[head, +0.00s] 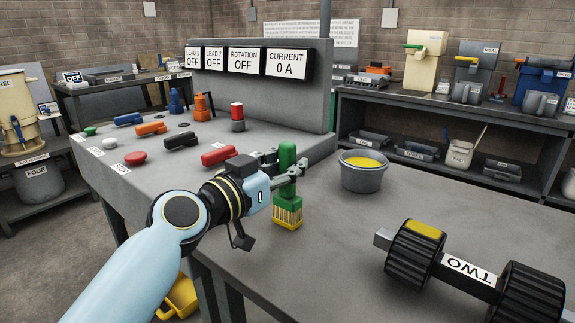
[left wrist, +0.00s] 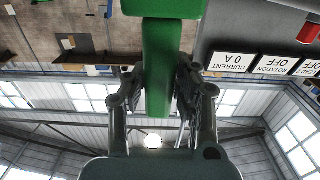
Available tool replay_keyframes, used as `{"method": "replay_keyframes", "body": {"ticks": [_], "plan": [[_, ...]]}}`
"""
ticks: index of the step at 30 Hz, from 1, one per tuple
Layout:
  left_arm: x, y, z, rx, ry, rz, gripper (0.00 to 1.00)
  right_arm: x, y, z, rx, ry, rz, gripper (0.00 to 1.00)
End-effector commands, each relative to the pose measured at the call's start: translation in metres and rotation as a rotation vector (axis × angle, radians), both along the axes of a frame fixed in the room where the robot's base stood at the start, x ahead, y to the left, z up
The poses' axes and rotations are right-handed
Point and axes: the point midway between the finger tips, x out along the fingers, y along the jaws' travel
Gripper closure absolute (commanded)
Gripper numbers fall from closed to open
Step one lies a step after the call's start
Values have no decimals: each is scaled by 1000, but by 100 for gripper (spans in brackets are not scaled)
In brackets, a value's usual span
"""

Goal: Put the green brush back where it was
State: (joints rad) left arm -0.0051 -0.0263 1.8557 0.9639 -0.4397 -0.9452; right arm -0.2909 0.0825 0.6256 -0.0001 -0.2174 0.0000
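The green brush (head: 287,216) stands upright with its yellow bristles down, over the grey bench top near its front edge. I cannot tell whether the bristles touch the bench. My left gripper (head: 286,174) is shut on its handle, with a finger on each side. The left wrist view shows the green handle (left wrist: 158,68) between the two fingers (left wrist: 158,85). My right gripper is in neither view.
A grey bowl of yellow stuff (head: 362,178) stands right of the brush. A black roller marked TWO (head: 467,271) lies at the front right. Red, orange and blue levers and buttons (head: 135,158) are at the left. The bench between bowl and roller is clear.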

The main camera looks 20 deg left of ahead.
Motion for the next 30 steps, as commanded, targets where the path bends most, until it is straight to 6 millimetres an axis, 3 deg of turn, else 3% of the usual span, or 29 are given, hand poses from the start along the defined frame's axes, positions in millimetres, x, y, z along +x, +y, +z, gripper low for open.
{"method": "replay_keyframes", "body": {"ticks": [1, 4, 15, 30], "plan": [[0, 0, 0, 1, 0, 0, 67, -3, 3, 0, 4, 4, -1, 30], [0, 0, 1, 1, 0, 0, 54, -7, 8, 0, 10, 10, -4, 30], [-2, 1, 4, 2, -1, 1, 54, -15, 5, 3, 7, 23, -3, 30], [-97, 36, 1, 4, 2, -1, 54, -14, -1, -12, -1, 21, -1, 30]]}}
